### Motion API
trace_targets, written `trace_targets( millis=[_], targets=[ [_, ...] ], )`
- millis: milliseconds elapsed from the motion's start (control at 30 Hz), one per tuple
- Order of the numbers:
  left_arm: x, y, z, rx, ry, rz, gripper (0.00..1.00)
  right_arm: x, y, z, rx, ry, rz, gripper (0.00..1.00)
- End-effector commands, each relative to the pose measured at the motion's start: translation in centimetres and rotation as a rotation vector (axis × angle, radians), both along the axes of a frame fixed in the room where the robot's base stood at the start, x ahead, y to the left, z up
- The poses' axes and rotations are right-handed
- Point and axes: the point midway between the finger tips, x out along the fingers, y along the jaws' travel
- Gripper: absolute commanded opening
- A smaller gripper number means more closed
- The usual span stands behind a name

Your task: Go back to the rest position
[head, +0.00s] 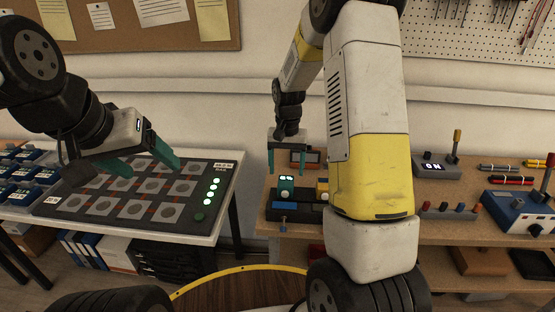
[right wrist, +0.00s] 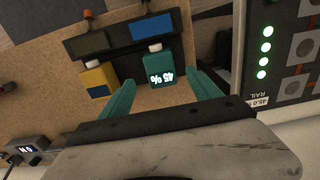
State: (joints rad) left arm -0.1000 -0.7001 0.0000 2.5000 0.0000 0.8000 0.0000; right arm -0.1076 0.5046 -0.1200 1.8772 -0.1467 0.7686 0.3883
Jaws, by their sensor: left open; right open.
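My left gripper (head: 152,168) is open and empty above the dark panel (head: 128,228) on the white table at left. My right gripper (head: 286,170) is open over the wooden bench at the middle. A teal block (head: 286,195) with a lit display stands at a dark holder below it. In the right wrist view the teal block (right wrist: 159,68), reading 45 %, lies between the spread fingers, with gaps on both sides. A yellow block (right wrist: 98,78) is beside it. My right arm hides part of the bench in the head view.
The panel has grey square pads and a column of green lights (head: 213,191). Blue devices (head: 22,182) sit at far left.

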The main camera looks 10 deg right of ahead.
Motion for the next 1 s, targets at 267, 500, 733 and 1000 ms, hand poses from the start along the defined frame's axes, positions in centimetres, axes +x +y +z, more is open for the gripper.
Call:
trace_targets(
  millis=[267,500,733,1000],
  targets=[
    [0.0,0.0,0.0,0.000,0.000,0.000,0.73,-1.2,0.1,3.8,0.023,-0.053,0.020,0.72],
    [0.0,0.0,0.0,0.000,0.000,0.000,0.73,-6.9,0.6,13.0,0.081,-0.204,0.100,0.72],
    [0.0,0.0,0.0,0.000,0.000,0.000,0.73,-14.2,1.2,19.1,0.110,-0.358,0.193,0.72],
    [0.0,0.0,0.0,0.000,0.000,0.000,0.73,-21.8,1.9,21.9,0.112,-0.517,0.291,0.72]
  ],
)
